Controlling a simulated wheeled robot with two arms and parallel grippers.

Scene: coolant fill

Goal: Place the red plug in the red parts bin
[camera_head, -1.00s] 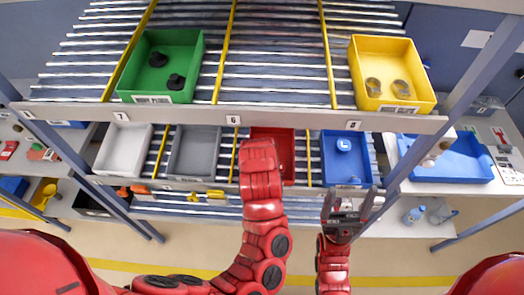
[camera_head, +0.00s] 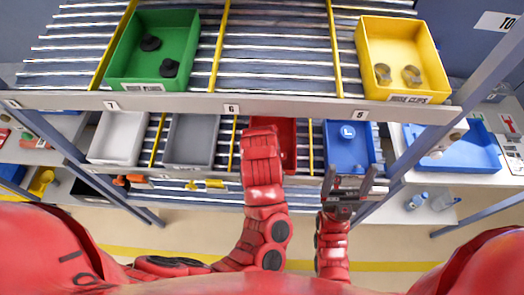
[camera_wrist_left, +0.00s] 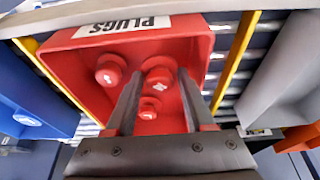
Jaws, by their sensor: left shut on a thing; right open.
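The red bin (camera_head: 289,145), labelled PLUGS, sits on the lower shelf in the head view, partly hidden by my left arm. It fills the middle of the left wrist view (camera_wrist_left: 75,62), with red plugs in view. One plug (camera_wrist_left: 110,70) is left of my fingers. My left gripper (camera_wrist_left: 160,76) is at the bin, shut on a red plug (camera_wrist_left: 158,77) between its fingertips. Another small red plug shape (camera_wrist_left: 150,108) shows between the fingers. Whether the held plug touches the bin floor, I cannot tell. My right gripper (camera_head: 347,178) is open and empty, in front of the blue bin.
The blue bin (camera_head: 350,165) is right of the red bin; grey (camera_head: 190,142) and white (camera_head: 117,138) bins are to its left. The upper shelf edge (camera_head: 285,107) runs above, carrying a green bin (camera_head: 153,50) and a yellow bin (camera_head: 402,60). Uprights flank the rack.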

